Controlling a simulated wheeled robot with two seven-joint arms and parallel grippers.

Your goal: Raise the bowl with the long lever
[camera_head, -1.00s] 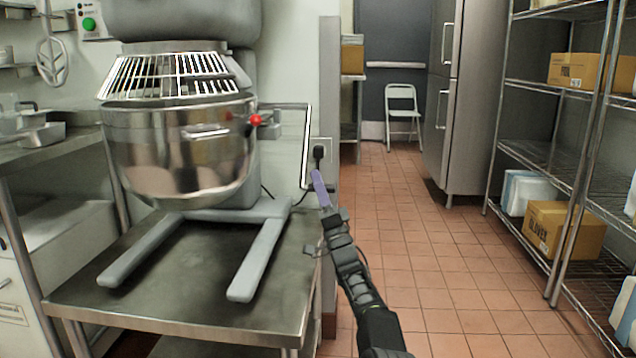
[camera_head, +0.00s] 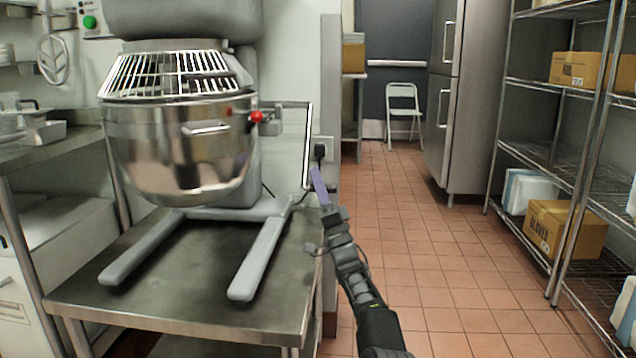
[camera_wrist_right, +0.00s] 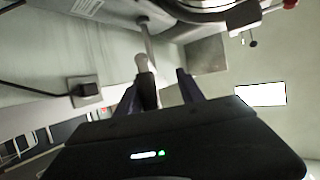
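The steel mixer bowl (camera_head: 180,150) hangs under the wire guard of the stand mixer in the head view, above the mixer's two grey feet. My right gripper (camera_head: 318,186) is just right of the mixer base, beside the wall end. In the right wrist view, my right gripper (camera_wrist_right: 157,92) has its two purple fingers apart. A thin rod with a pale rounded end and dark grip, seemingly the long lever (camera_wrist_right: 142,64), points toward the gap between them. I cannot tell whether it touches a finger. My left gripper is out of view.
The mixer stands on a steel table (camera_head: 180,318). A short lever with a red knob (camera_head: 257,117) is on the mixer's right side. A socket with a black plug (camera_head: 320,152) is on the wall end near my right gripper. Tiled floor (camera_head: 440,290) is open to the right.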

